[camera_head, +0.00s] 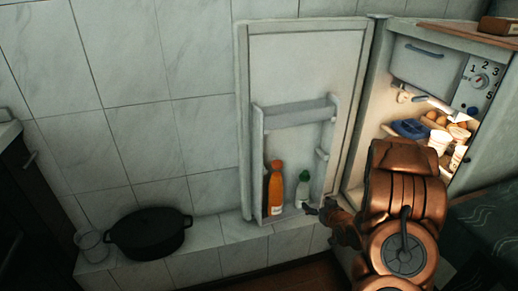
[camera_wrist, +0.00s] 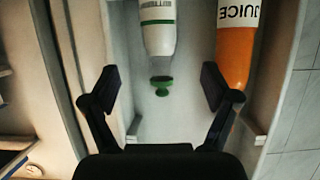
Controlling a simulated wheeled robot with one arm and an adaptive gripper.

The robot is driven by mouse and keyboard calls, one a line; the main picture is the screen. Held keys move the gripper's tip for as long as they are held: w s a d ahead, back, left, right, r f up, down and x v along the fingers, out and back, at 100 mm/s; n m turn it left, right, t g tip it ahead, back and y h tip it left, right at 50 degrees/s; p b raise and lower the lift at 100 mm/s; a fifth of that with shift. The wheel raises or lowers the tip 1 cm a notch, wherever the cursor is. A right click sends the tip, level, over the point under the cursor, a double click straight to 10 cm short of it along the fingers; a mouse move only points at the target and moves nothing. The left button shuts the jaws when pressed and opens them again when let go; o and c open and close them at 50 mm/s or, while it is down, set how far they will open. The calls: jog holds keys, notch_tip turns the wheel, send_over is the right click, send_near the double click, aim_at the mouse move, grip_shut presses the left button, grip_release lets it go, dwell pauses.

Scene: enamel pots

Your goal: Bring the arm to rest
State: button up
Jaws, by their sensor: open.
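My gripper (camera_head: 316,210) is at the end of my copper-coloured arm, in front of the open fridge door's lower shelf. In the wrist view my gripper (camera_wrist: 160,92) has its two dark fingers spread wide with nothing held between them. A white bottle with a green cap (camera_head: 303,190) stands in the door shelf just beyond the fingers. In the wrist view this bottle (camera_wrist: 158,30) appears upside down, its green cap in the gap between the fingers as seen from here. Whether the fingers touch it I cannot tell.
An orange juice bottle (camera_head: 275,190) stands left of the white bottle. The fridge door (camera_head: 300,65) is swung open. The lit fridge interior holds a blue container (camera_head: 410,128), eggs and cups. A black pot (camera_head: 150,233) and a glass (camera_head: 92,245) stand on the tiled ledge (camera_head: 205,235).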

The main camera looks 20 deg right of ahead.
jog(key=s+a+r+g+h+p, duration=0.1)
jog(key=s+a+r+g+p, duration=0.3)
jog(key=r, duration=0.5)
jog(key=s+a+r+g+p, duration=0.1)
jog(key=s+r+p, duration=0.1)
jog(key=r+p, duration=0.55)
jog(key=s+a+r+g+h+p, duration=0.1)
jog(key=s+a+r+g+p, duration=0.25)
jog(key=r, duration=0.55)
jog(key=s+a+r+g+y+p, duration=0.1)
jog(key=s+a+r+g+p, duration=0.2)
jog(key=s+a+r+p, duration=0.4)
jog(key=s+a+r+g+y+p, duration=0.2)
jog(key=s+a+r+p, duration=0.6)
jog(key=s+a+r, duration=0.4)
jog(key=s+r+g, duration=0.1)
jog(key=s+r, duration=0.4)
jog(key=s, duration=0.3)
jog(key=shift+r+n+g, duration=0.35)
jog(key=shift+r+n, duration=0.05)
